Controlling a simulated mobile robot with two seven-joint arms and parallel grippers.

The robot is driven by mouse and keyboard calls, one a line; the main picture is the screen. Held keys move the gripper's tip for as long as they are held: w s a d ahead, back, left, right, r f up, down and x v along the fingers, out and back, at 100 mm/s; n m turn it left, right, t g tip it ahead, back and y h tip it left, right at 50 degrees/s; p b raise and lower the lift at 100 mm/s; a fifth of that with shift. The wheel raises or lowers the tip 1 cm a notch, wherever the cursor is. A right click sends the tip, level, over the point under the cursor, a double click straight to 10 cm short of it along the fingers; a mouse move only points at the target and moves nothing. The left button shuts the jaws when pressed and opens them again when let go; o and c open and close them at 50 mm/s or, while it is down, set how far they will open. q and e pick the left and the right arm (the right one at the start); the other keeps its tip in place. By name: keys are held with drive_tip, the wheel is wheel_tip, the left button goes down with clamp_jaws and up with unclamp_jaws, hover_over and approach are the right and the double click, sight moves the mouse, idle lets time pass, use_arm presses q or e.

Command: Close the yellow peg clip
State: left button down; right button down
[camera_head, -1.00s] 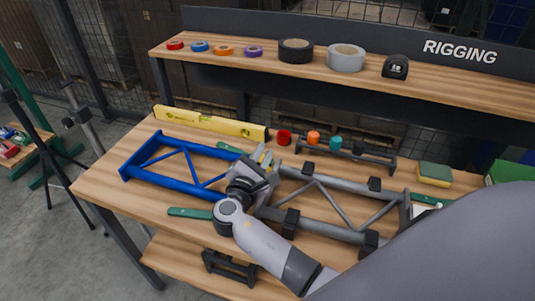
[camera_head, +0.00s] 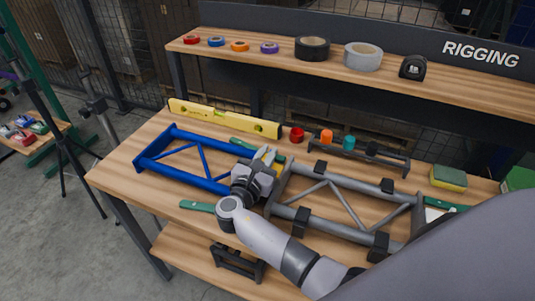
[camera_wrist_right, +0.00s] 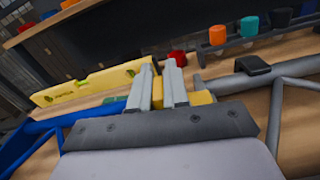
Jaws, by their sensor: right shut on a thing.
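My right gripper (camera_head: 266,156) is over the workbench where the blue frame and the grey frame meet. It also shows in the right wrist view (camera_wrist_right: 161,82), with its two grey fingers close together. The yellow peg clip (camera_wrist_right: 202,97) shows as yellow parts beside and behind the fingers, and the fingers are shut on it. Most of the clip is hidden by the gripper, so I cannot tell whether its jaw is open or closed. My left gripper is not in view.
The blue frame (camera_head: 182,180) lies left and the grey frame (camera_head: 338,187) right, with black clamps on it. A yellow level (camera_head: 222,120) lies behind. Tape rolls stand on the upper shelf (camera_head: 285,57).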

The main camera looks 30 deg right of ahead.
drive_tip(key=shift+r, duration=0.1)
drive_tip(key=c, duration=1.2)
unclamp_jaws()
